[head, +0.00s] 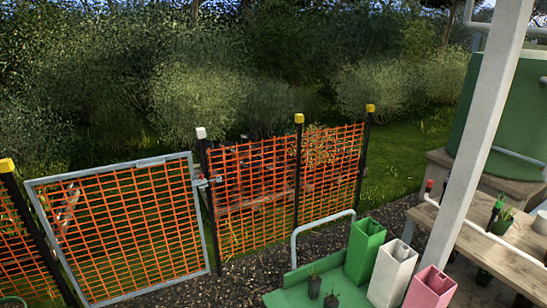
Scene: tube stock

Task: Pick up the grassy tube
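Two small dark tubes with thin plants, a left one (314,288) and a right one (331,300), stand upright on a green tray (291,298) at the bottom of the head view. A green pot with grass-like leaves (502,222) is on the wooden bench at the right. The plants are too small for me to tell surely which is the grassy tube. Neither of my grippers is in view.
Tall square bins, green (365,251), white (392,274) and pink (430,290), stand right of the small tubes. A pale post (478,140) crosses before the wooden bench (475,232). An orange mesh fence (250,190) and gate (120,228) stand at left.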

